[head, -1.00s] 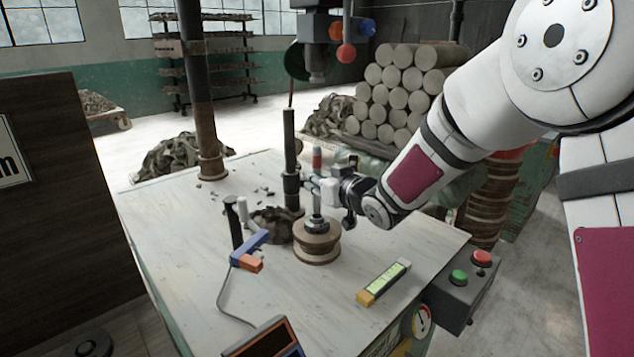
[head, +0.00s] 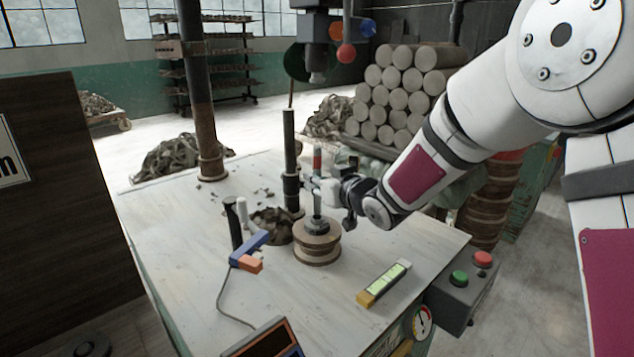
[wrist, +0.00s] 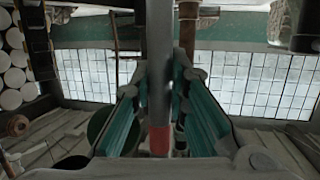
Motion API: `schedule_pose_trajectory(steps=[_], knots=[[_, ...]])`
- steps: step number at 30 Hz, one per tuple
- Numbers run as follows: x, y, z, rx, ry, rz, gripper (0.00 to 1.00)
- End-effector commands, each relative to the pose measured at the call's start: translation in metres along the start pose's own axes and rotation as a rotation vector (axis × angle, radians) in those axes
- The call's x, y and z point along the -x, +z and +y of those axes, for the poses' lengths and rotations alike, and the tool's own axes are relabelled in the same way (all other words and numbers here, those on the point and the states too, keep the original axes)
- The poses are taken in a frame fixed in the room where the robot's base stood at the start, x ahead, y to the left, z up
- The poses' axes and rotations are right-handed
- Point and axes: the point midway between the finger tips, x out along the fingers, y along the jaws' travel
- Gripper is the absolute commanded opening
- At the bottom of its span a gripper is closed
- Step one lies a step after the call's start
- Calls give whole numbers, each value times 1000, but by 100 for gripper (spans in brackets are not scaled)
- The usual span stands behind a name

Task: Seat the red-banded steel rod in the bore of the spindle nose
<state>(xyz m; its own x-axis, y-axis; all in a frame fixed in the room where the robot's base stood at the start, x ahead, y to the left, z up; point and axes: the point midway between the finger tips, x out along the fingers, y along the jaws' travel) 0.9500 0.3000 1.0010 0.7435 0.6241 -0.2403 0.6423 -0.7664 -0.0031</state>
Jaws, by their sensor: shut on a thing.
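The red-banded steel rod (head: 317,203) stands upright in the head view, its red band (head: 317,159) above my gripper. My gripper (head: 318,186) is shut on the rod, reaching in from the right. In the wrist view the rod (wrist: 160,65) runs between the two teal-padded fingers, with the red band low in the picture. The spindle nose (head: 317,227) is a grey metal piece on top of a round brown stepped block (head: 317,254). The rod's lower end meets the top of the nose. The bore is hidden, and I cannot tell whether the rod's tip is inside it.
A dark upright post (head: 289,150) stands just behind and left of the gripper. A blue-and-orange tool (head: 249,252) with a cable lies left of the block. A yellow-ended level (head: 384,283) and a button box (head: 463,290) are at the right.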

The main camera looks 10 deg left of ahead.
Motion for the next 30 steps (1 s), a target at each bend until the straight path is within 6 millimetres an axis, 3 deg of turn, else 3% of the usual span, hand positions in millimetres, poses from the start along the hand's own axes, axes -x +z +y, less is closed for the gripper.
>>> schedule_pose_trajectory(steps=[30], knots=[[-6,20,0,0,0,3,0]])
